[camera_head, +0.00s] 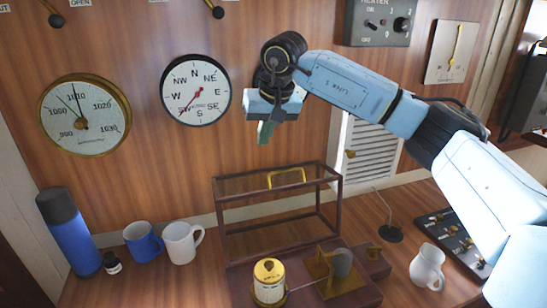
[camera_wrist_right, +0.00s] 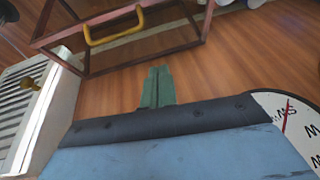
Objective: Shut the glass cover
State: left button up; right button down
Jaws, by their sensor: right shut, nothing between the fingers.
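The glass cover (camera_head: 250,195) is a clear box with a dark wooden frame and a yellow handle (camera_head: 286,178). In the head view it stands tipped back behind its wooden base (camera_head: 240,285), leaving the drum (camera_head: 269,282) and brass mechanism (camera_head: 335,272) uncovered. My right gripper (camera_head: 265,132) is shut and empty, pointing down above and behind the cover, near the wall, apart from it. In the right wrist view its green fingertips (camera_wrist_right: 157,86) are together, with the cover's frame (camera_wrist_right: 150,58) and handle (camera_wrist_right: 112,27) beyond them. My left gripper is not in view.
A blue flask (camera_head: 70,235), blue mug (camera_head: 142,242) and white mug (camera_head: 183,243) stand left of the cover. A white jug (camera_head: 427,266) and a switch panel (camera_head: 455,240) are at right. The wall behind carries a compass dial (camera_head: 195,92) and a louvred vent (camera_head: 372,150).

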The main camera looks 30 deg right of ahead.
jog(key=d+r+h, duration=0.1)
jog(key=d, duration=0.3)
send_over(278, 183)
jog(key=w+d, duration=0.1)
jog(key=w, duration=0.3)
notch_tip(278, 183, down, 8)
jog(key=shift+s+f+p, duration=0.1)
jog(key=shift+s+p, duration=0.05)
jog(key=shift+p, duration=0.2)
jog(key=shift+s+f, duration=0.2)
jog(key=shift+s, duration=0.05)
jog(key=shift+s+a+p, duration=0.2)
jog(key=shift+s, duration=0.55)
jog(key=shift+s+a+p, duration=0.15)
jog(key=shift+s+p, duration=0.05)
jog(key=shift+s, duration=0.65)
jog(key=shift+a, duration=0.1)
